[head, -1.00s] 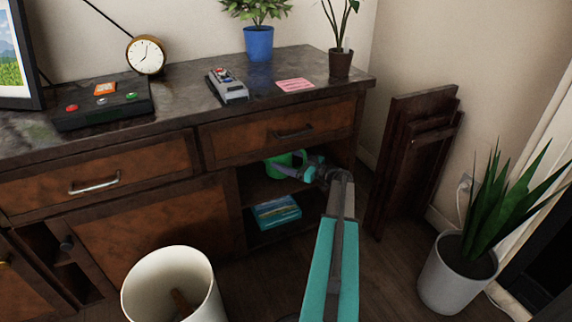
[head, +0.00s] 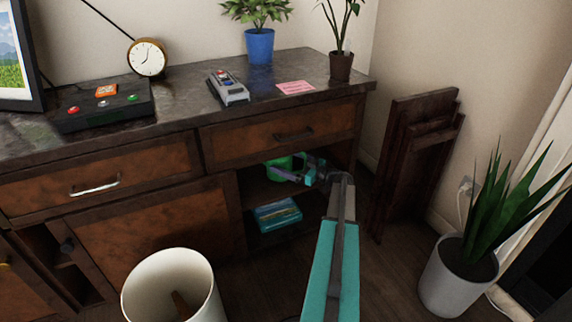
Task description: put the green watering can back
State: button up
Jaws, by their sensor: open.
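The green watering can (head: 277,169) stands on the upper shelf of the open compartment in the dark wooden cabinet. Only part of it shows, under the shadow of the drawer above. My gripper (head: 297,173) is at the can's right side, its jaws open. It reaches into the compartment from the right front. Whether the fingers touch the can is too small to tell.
Blue boxes or books (head: 278,213) lie on the lower shelf. A white bin (head: 140,290) stands on the floor in front. A potted plant (head: 458,275) and folded wooden boards (head: 405,160) stand on the right. The drawer (head: 270,130) above is shut.

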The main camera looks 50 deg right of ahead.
jog(key=p+v, duration=0.4)
jog(key=v, duration=0.6)
jog(key=shift+s+r+p, duration=0.1)
jog(key=shift+s+p, duration=0.15)
jog(key=shift+p, duration=0.05)
jog(key=shift+v, duration=0.8)
